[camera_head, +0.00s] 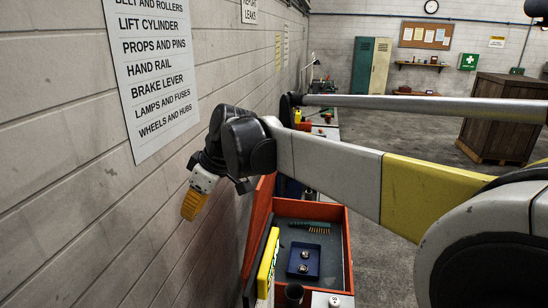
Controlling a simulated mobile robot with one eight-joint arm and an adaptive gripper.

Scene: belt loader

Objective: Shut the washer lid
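The washer is an orange-red open-topped box (347,255) with a dark inside, at the lower middle of the head view. Its lid appears to be the orange-red panel (258,222) standing raised along the box's left side, near the wall, seen nearly edge-on. My gripper (191,207), with yellow fingers pointing down, is left of the panel and above it in the picture, close to the wall. It looks apart from the panel, though depth is hard to judge. I see nothing in the fingers; their gap is hidden from this side.
In the washer lie a green-handled brush (312,227) and a blue tray (292,271) with small metal parts. A yellow item (268,263) stands at its left edge, with a dark cup (293,293) in front. A block wall borders the left; a wooden crate (500,115) stands far right.

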